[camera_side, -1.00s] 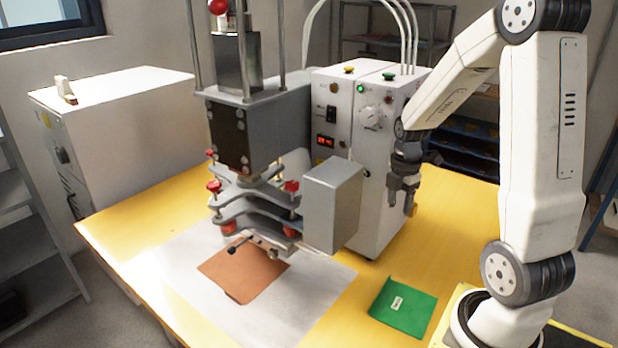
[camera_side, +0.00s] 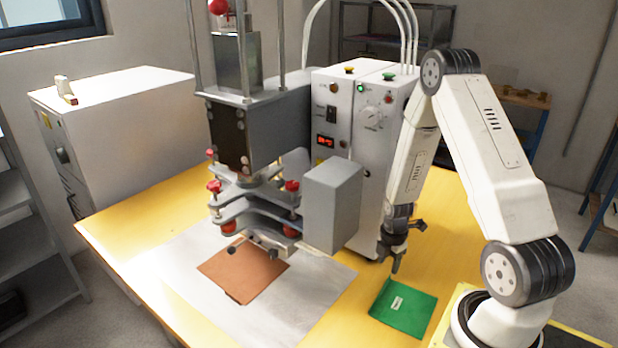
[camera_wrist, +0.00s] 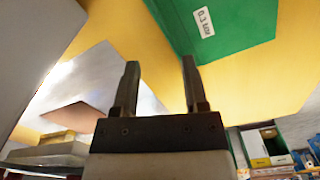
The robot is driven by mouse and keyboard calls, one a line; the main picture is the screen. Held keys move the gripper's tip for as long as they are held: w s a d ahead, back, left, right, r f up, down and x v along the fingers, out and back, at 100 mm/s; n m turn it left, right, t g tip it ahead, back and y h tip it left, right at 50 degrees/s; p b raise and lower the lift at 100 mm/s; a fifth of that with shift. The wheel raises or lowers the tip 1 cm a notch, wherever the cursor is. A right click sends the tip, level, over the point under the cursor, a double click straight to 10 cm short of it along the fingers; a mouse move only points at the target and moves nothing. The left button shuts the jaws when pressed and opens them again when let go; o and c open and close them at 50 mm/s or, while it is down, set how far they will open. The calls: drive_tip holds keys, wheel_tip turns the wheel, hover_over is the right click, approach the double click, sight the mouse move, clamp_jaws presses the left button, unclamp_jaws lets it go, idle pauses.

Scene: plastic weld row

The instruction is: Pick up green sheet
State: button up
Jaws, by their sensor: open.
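The green sheet (camera_side: 404,308) lies flat on the yellow table, right of the welding machine, with a small white label on it. It also shows at the top of the wrist view (camera_wrist: 235,28), where its label is partly readable. My gripper (camera_side: 394,264) is open and empty, pointing down above the table just behind the sheet's far left edge in the side view. In the wrist view the two fingers (camera_wrist: 160,75) are spread apart, with the sheet beyond the right fingertip. The fingers look clear of the sheet.
The welding machine (camera_side: 232,135) with its grey box (camera_side: 333,205) stands just left of my gripper. A brown sheet (camera_side: 245,272) lies on a pale mat (camera_side: 180,262) under its press. The yellow table (camera_side: 455,215) is bare behind the green sheet.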

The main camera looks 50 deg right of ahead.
sight(385, 284)
drive_tip(key=shift+f, duration=1.3)
drive_tip(key=shift+f, duration=0.1)
drive_tip(key=shift+s+f, duration=0.1)
drive_tip(key=shift+f, duration=2.4)
clamp_jaws()
